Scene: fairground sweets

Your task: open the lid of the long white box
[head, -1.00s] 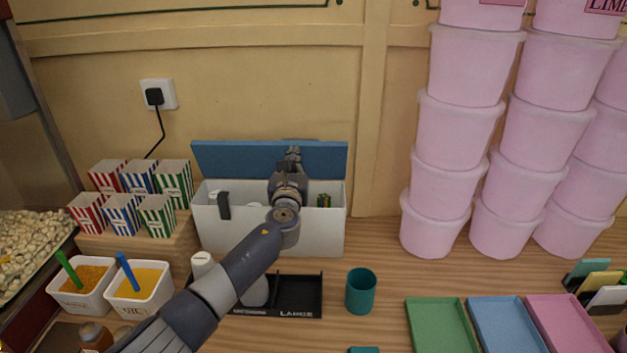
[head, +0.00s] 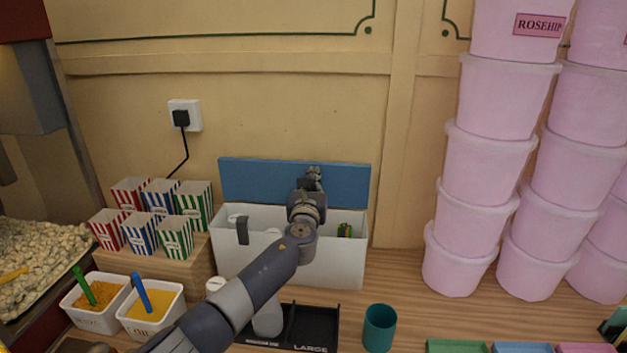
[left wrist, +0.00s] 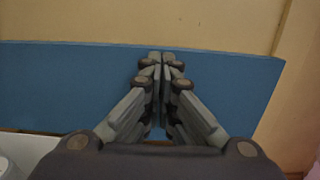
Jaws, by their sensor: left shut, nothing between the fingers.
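The long white box (head: 345,268) stands against the back wall in the head view. Its blue lid (head: 245,182) is raised and stands nearly upright along the back of the box, so the inside shows. Several items are inside, partly hidden by my arm. My left gripper (head: 314,178) is shut and empty, in front of the lid's right half. In the left wrist view the shut fingers (left wrist: 162,62) lie across the blue lid (left wrist: 225,95), near its upper edge. I cannot tell whether they touch it. My right gripper is not in view.
A black tray (head: 325,335) and a teal cup (head: 379,327) are in front. Stacked pink tubs (head: 462,262) stand to the right. Counter between cup and box is clear.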

